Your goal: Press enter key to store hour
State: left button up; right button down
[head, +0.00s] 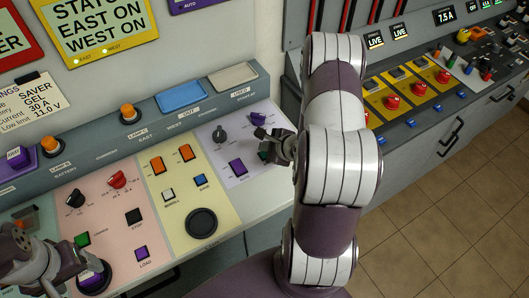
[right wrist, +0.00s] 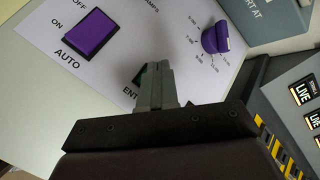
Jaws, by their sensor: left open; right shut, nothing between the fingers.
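My left gripper (head: 68,268) is open and empty at the lower left, near a purple round button (head: 94,277).
A purple AUTO rocker (right wrist: 90,34) and a purple hour dial (right wrist: 218,38) flank the key. A dark knob (head: 219,134) is on the same panel. Yellow and pink panels with several switches lie left. A second console (head: 420,90) stands right, beyond my arm.

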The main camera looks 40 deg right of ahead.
jog(key=shift+f, duration=0.1)
dwell(0.7)
jog(key=shift+f, duration=0.25)
jog(key=shift+f, duration=0.5)
dwell(0.8)
jog(key=shift+r+p, duration=0.9)
jog(key=shift+p, duration=0.2)
notch_tip(320, 180, up, 5)
jog(key=p, duration=0.6)
